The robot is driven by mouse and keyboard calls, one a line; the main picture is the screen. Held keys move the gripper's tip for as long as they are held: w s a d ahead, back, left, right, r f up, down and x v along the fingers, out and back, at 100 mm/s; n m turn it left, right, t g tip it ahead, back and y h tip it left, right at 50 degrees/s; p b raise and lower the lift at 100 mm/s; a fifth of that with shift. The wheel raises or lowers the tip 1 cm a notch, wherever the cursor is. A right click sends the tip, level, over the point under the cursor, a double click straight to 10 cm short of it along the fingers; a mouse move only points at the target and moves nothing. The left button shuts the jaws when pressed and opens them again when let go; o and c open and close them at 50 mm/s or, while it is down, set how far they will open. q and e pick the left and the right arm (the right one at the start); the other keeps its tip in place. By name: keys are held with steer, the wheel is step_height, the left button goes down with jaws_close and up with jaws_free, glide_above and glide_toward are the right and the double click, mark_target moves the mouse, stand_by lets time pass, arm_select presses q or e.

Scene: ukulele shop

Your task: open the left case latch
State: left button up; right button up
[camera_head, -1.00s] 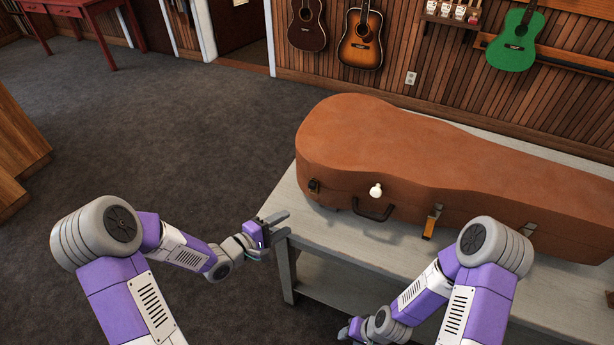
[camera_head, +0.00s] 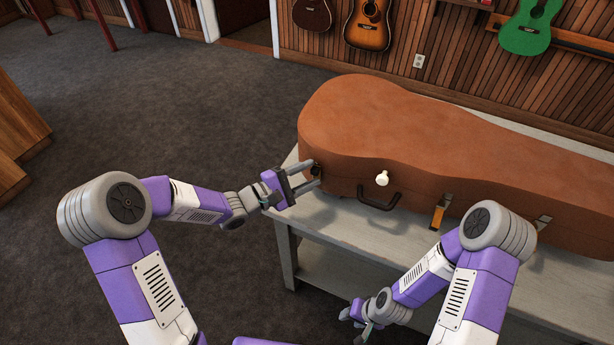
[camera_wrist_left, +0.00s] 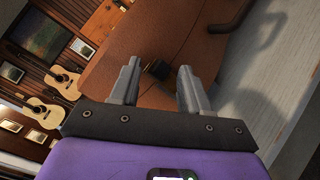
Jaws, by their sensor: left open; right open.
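The brown guitar case (camera_head: 400,135) lies shut on a grey table. Its left latch (camera_head: 315,168) is a small dark piece on the front face near the left end. My left gripper (camera_head: 314,175) is open at this latch, one finger above and one below it in the head view. In the left wrist view the dark latch (camera_wrist_left: 158,69) lies just beyond and between the two open fingertips (camera_wrist_left: 158,68); I cannot tell whether they touch it. My right gripper (camera_head: 362,314) is open and empty, low in front of the table, partly hidden by its own arm.
The grey table (camera_head: 345,225) has bare room before the case. Guitars hang on the wall behind.

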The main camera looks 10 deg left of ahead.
arm_select(q)
steer(key=shift+w+d, duration=0.1)
jaws_close()
steer(key=shift+f, duration=0.1)
steer(key=shift+f, duration=0.1)
steer(key=shift+s+f+m+t+h+b, duration=0.4)
steer(key=shift+f+h+b, duration=0.1)
steer(key=shift+b, duration=0.35)
steer(key=m+h+b, duration=0.1)
steer(key=b, duration=0.1)
steer(key=s+f+m+h+b, duration=0.1)
steer(key=m+h, duration=0.1)
steer(key=f+m+t+h+b, duration=0.1)
steer(key=b, duration=0.1)
steer(key=shift+s+a+h+b, duration=0.25)
steer(key=shift+a+h+b, duration=0.05)
steer(key=shift+b, duration=0.05)
steer(key=shift+r+m, duration=0.1)
steer(key=shift+m, duration=0.2)
